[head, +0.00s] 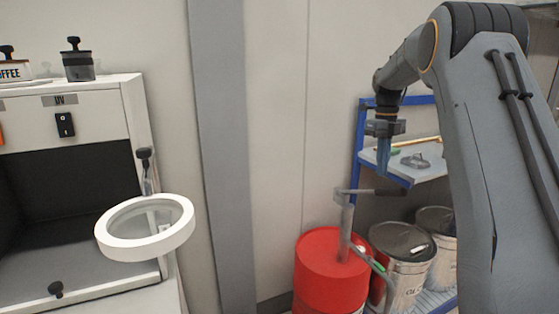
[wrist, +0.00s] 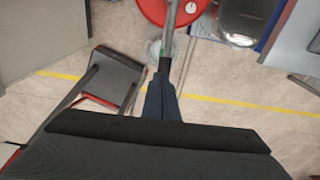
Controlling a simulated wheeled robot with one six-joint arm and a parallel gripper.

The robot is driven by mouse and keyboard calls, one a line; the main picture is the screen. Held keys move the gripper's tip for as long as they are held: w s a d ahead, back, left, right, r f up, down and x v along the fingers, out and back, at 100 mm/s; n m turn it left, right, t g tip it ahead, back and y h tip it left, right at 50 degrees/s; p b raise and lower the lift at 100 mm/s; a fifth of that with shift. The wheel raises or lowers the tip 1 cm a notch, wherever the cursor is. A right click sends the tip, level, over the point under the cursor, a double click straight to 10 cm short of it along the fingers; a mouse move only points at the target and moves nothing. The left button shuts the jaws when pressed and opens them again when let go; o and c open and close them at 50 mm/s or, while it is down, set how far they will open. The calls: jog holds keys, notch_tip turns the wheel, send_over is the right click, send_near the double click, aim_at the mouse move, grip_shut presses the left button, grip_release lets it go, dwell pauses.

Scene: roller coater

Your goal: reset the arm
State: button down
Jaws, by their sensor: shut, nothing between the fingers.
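My arm (head: 500,150) rises on the right of the head view and bends over at the top. My gripper (head: 384,160) hangs from it, pointing down, in front of the blue-framed shelf. In the wrist view my gripper (wrist: 162,85) points away from the camera with its blue fingers together. It is shut and I see nothing held. Below it in the head view stands a red drum (head: 325,272) with a grey crank-like pump on top; the pump's handle is beneath the fingertips, apart from them.
A white cabinet (head: 95,100) with a UV switch (head: 65,125) and a round white ring (head: 118,246) stands at the left. Metal drums (head: 398,268) stand beside the red drum. The blue shelf (head: 388,172) is behind my gripper. The wrist view shows a dark chair-like object (wrist: 110,78) on the floor.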

jog(key=s+a+f+n, duration=0.4)
jog(key=s+a+n, duration=0.2)
jog(key=s+n, duration=0.4)
jog(key=s+a+f+n+t, duration=0.1)
jog(key=s+a+f+n, duration=0.4)
jog(key=s+n, duration=0.6)
jog(key=s+a+f+n, duration=0.5)
jog(key=s+n, duration=0.5)
jog(key=s, duration=0.4)
jog(key=shift+a+n+t, duration=0.4)
jog(key=shift+a, duration=0.7)
jog(key=shift+w+f, duration=0.1)
